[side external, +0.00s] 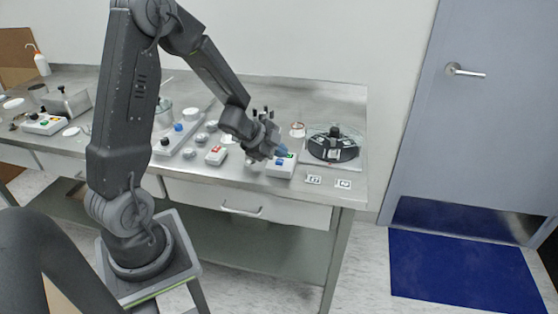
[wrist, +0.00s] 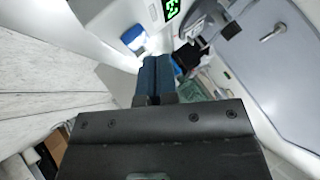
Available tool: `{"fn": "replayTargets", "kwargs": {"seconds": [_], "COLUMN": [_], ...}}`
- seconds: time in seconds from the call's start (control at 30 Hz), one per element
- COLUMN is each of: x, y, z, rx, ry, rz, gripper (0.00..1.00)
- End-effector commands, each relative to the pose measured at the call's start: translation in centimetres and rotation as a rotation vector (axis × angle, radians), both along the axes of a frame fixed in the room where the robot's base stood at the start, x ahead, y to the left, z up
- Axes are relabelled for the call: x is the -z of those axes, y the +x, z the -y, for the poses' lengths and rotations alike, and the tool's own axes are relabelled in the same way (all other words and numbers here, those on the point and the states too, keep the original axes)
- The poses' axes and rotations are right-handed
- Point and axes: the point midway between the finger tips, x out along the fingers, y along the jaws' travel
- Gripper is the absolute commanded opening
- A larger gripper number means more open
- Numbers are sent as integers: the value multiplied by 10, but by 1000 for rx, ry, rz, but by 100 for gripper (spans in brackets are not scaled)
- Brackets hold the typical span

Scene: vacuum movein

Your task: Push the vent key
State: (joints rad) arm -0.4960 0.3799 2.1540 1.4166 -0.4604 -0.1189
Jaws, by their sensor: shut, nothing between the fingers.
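A small white control box (side external: 272,170) stands near the front right of the steel bench, with a blue key (side external: 279,162) and a green display. In the wrist view the green display (wrist: 172,9) and the blue key (wrist: 133,37) show on the white box near the top. I cannot read any label that names the vent key. My gripper (side external: 281,151) is shut and empty, with its blue fingertips close over the box. In the wrist view the fingertips (wrist: 157,59) point just below and right of the blue key, seemingly apart from it.
A glass-covered round device (side external: 334,143) stands right of the box. Several more items crowd the bench's left.

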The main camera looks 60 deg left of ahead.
Motion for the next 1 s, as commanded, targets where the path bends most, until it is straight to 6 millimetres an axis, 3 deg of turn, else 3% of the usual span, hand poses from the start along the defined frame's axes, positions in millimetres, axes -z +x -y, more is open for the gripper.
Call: {"fn": "replayTargets", "kwargs": {"seconds": [1.0], "x": [11], "y": [0], "z": [0], "rx": [-1], "ry": [-1], "rz": [0], "gripper": [0]}}
